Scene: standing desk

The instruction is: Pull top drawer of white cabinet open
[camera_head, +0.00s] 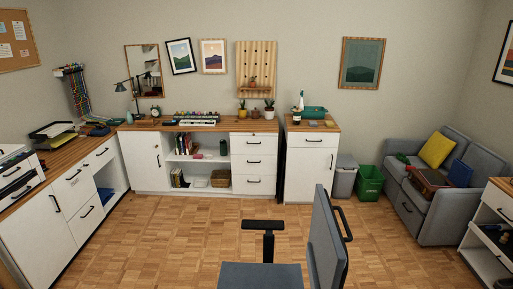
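Several white cabinets with black handles stand in view. A separate white cabinet (310,172) right of centre has a wooden top, one top drawer (303,140) and a door below; the drawer looks shut. The back-wall white cabinet (148,165) has a stack of drawers at its right end, and its top drawer (254,138) looks shut. Left-side white cabinets (38,228) also have drawers that look shut. I cannot tell which cabinet the task means. Neither of my grippers is in view.
A blue-grey office chair (325,243) with black armrests stands in the near foreground. The wooden floor (190,230) is clear left of it. A grey bin (344,178) and green bin (369,184) stand beside the separate cabinet. A grey sofa (432,225) is at right.

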